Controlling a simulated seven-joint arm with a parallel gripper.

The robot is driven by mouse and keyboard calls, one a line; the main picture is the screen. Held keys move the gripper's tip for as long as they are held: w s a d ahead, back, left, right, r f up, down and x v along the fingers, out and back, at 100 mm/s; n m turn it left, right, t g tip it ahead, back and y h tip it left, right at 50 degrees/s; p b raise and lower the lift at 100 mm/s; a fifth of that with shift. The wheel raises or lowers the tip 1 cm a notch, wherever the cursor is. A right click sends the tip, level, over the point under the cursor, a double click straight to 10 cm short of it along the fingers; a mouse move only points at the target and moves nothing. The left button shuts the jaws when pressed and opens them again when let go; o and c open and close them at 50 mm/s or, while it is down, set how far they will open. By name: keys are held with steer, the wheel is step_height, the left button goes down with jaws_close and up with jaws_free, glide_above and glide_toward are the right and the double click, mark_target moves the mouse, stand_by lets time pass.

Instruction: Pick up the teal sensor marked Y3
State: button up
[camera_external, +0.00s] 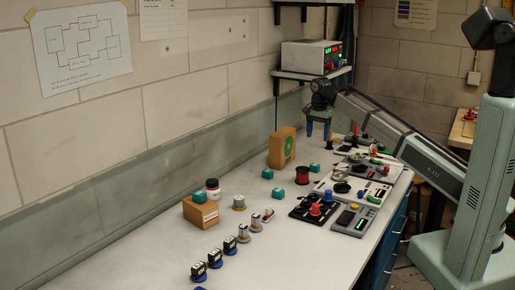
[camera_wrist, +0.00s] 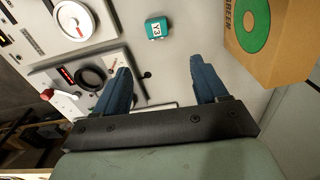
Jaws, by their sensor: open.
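The teal sensor (camera_wrist: 156,29) is a small block with a white label reading Y3. In the wrist view it lies on the pale bench top, ahead of the gap between my fingers and not between them. My gripper (camera_wrist: 161,66) has two blue fingers spread apart with nothing between them. In the external view my gripper (camera_external: 318,135) points down above the far part of the bench. Several teal blocks show there; the one just below my gripper (camera_external: 315,167) appears to be this sensor, but its label cannot be read.
A cardboard box with a green ring (camera_wrist: 262,40) stands close to the right of the sensor in the wrist view.

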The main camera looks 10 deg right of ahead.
glide_above(315, 164)
step_height(315, 164, down, 9)
steer(key=shift+r, duration=0.15)
steer(key=shift+s+a+f, duration=0.1)
steer(key=shift+s+f, duration=0.05)
steer(key=shift+f, duration=2.4)
steer(key=shift+c, duration=0.3)
steer(key=c, duration=1)
